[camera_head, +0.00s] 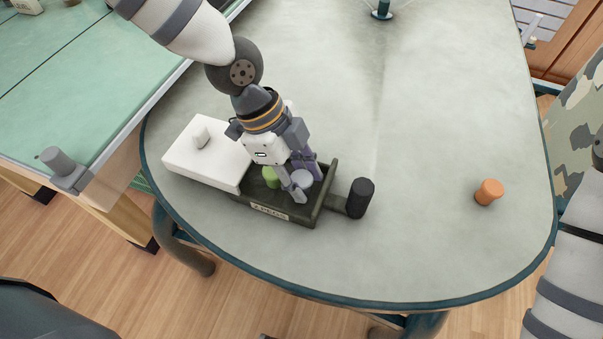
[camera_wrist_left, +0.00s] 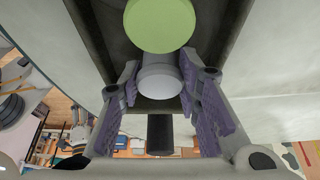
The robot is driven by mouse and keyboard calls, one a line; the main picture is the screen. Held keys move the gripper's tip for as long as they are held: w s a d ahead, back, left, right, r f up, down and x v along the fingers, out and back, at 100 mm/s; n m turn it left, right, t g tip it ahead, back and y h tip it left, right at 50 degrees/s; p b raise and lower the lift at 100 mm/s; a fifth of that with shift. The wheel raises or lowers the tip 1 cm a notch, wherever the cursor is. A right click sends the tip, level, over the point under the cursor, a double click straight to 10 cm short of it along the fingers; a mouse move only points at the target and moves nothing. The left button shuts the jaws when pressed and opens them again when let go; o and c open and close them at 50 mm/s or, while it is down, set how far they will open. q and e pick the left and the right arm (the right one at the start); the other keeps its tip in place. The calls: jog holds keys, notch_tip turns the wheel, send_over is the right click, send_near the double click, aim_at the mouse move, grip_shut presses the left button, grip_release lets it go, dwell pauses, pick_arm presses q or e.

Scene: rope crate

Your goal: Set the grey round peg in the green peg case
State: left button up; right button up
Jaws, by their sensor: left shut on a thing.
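The green peg case (camera_head: 321,206) is a dark green open box labelled "2 PEGS" near the table's front left edge. A light green round peg (camera_head: 270,176) stands inside it, and also shows in the left wrist view (camera_wrist_left: 160,24). The grey round peg (camera_head: 302,178) is within the case's outline, right of the green peg. It shows between the fingers in the left wrist view (camera_wrist_left: 160,78). My left gripper (camera_head: 302,183) points down into the case, shut on the grey peg. I cannot tell whether the peg touches the case floor. My right gripper is out of view.
A white slab with a knob (camera_head: 188,160) lies against the case's left end. A black handle (camera_head: 360,198) sticks out from its right end. An orange peg (camera_head: 488,192) stands at the table's right side. The table's middle is clear. A green-topped bench (camera_head: 90,90) adjoins left.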

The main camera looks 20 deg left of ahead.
pick_arm(q)
jog(key=shift+f, duration=0.15)
jog(key=o, duration=1)
jog(key=v, duration=1.2)
